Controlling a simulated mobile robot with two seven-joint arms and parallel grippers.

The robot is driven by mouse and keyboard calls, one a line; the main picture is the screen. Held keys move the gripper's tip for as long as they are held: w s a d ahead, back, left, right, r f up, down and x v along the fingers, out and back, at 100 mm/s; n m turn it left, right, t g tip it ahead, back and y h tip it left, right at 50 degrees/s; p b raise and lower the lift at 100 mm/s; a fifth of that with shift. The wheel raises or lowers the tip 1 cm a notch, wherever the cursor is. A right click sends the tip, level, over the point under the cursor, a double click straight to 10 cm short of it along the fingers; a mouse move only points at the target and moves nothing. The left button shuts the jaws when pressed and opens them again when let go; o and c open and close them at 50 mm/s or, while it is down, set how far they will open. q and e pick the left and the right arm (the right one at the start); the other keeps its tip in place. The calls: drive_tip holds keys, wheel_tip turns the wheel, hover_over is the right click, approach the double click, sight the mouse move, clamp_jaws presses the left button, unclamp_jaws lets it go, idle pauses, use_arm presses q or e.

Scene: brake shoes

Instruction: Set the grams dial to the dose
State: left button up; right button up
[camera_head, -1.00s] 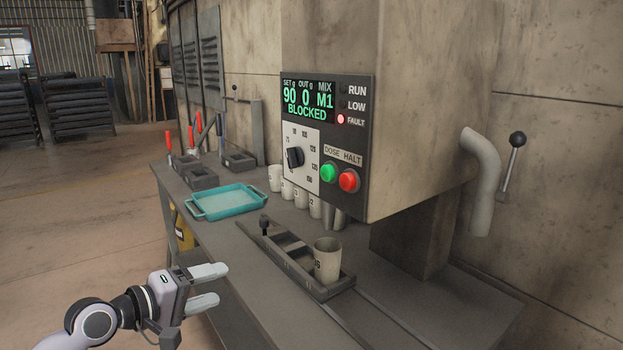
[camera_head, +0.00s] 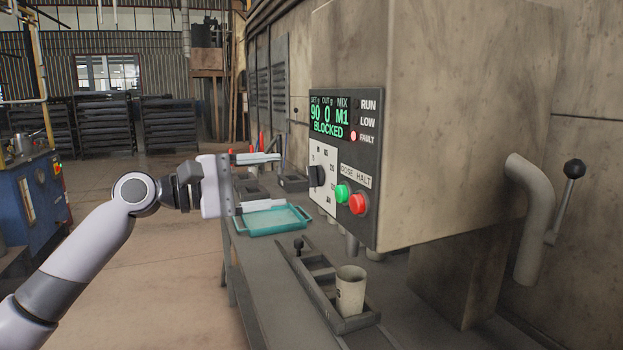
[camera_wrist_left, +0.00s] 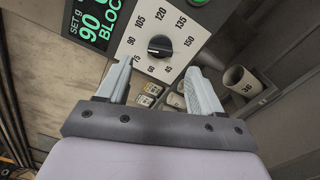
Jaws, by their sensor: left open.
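The grams dial is a black knob (camera_head: 317,176) on a white numbered plate on the machine's front panel (camera_head: 372,150). The left wrist view shows the knob (camera_wrist_left: 160,46) with numbers from 45 to 150 around it. The display (camera_head: 329,116) reads SET 90, OUT 0, M1 and BLOCKED. My left gripper (camera_head: 262,180) is open and empty, left of the dial and apart from it. In the left wrist view its two fingers (camera_wrist_left: 158,85) point toward the dial plate, with the knob beyond and between them. My right gripper is not in view.
Green (camera_head: 341,194) and red (camera_head: 357,204) buttons sit right of the dial, and the fault lamp is lit red. A teal tray (camera_head: 272,221) lies on the bench below my gripper. A cup (camera_head: 350,290) stands in a rail under the machine. A lever (camera_head: 572,172) is at right.

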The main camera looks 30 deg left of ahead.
sight(308, 177)
use_arm(q)
drive_tip(key=p+x, duration=0.1)
drive_tip(key=x, duration=0.4)
drive_tip(key=shift+w+d+r, duration=0.1)
drive_tip(key=shift+w+d, duration=0.1)
drive_tip(key=shift+w, duration=0.05)
drive_tip(key=shift+w+d+p, duration=0.25)
drive_tip(key=shift+w+p, duration=0.05)
drive_tip(key=c, duration=1.1)
